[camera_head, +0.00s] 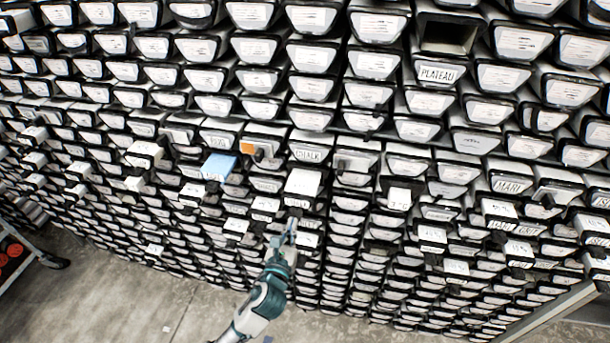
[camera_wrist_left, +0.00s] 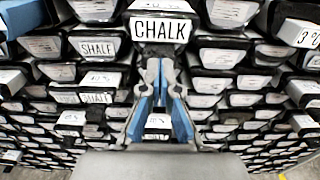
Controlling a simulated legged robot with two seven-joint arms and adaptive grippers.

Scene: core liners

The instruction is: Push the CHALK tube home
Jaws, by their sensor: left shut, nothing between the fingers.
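The CHALK tube (camera_head: 303,182) is in the middle of the rack in the head view, its pale end jutting out past nearby tubes. The word CHALK reads just above this end. In the left wrist view the white CHALK label (camera_wrist_left: 160,30) is at top centre, large and close, with dark tube end under it. My left gripper (camera_head: 291,224) is just below and in front of the tube. Its fingers (camera_wrist_left: 158,68) are shut and empty, tips just under the label. I cannot tell whether they touch it. My right gripper is not in view.
Dense rows of tubes fill the rack. An orange-marked tube (camera_head: 247,148) and a blue one (camera_head: 219,166) jut out at left. An empty slot (camera_head: 447,38) is at upper right. A SHALE-like label (camera_wrist_left: 97,48) is left of CHALK. Bare floor (camera_head: 130,300) lies below.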

